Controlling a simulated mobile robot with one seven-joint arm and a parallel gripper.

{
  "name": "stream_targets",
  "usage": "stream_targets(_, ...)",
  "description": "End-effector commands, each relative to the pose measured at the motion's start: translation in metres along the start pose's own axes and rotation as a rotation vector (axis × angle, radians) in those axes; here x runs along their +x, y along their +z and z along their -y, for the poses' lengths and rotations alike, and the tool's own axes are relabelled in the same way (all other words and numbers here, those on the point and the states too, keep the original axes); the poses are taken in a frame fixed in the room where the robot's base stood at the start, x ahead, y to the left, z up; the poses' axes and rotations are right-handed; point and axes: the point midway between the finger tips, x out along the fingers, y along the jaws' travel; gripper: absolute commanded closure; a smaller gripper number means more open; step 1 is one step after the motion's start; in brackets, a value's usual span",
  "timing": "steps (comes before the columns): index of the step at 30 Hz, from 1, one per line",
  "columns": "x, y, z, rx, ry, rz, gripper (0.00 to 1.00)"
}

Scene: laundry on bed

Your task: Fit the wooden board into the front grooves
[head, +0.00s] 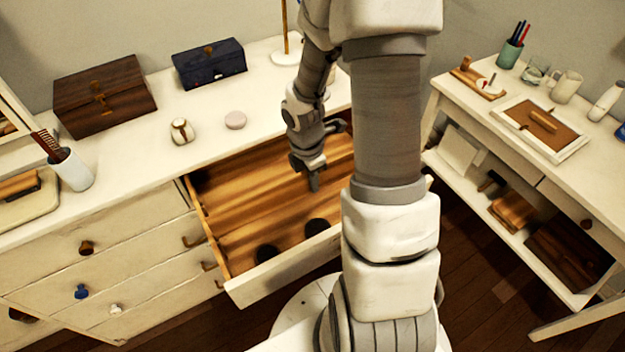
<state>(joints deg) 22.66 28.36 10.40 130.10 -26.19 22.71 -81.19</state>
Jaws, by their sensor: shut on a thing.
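The open drawer (284,276) of the white dresser has a striped, wood-coloured inside. My gripper (313,184) points down into it, near its middle and toward the right, and is shut on the wooden board. The board's outline blends with the similar wood of the drawer floor, so I cannot tell its edges or tilt. The grooves cannot be made out. Two dark round things, one at the left (267,253) and one at the right (316,227), lie near the drawer's front wall. My arm hides the drawer's right end.
A white side table (470,126) with several items stands at the right.

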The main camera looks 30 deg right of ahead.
Motion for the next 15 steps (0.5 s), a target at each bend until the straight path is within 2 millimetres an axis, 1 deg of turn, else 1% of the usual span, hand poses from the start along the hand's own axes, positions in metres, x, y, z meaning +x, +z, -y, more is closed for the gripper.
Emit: stream_targets(15, 0.014, -0.001, 0.000, 0.000, 0.000, 0.000, 1.00)
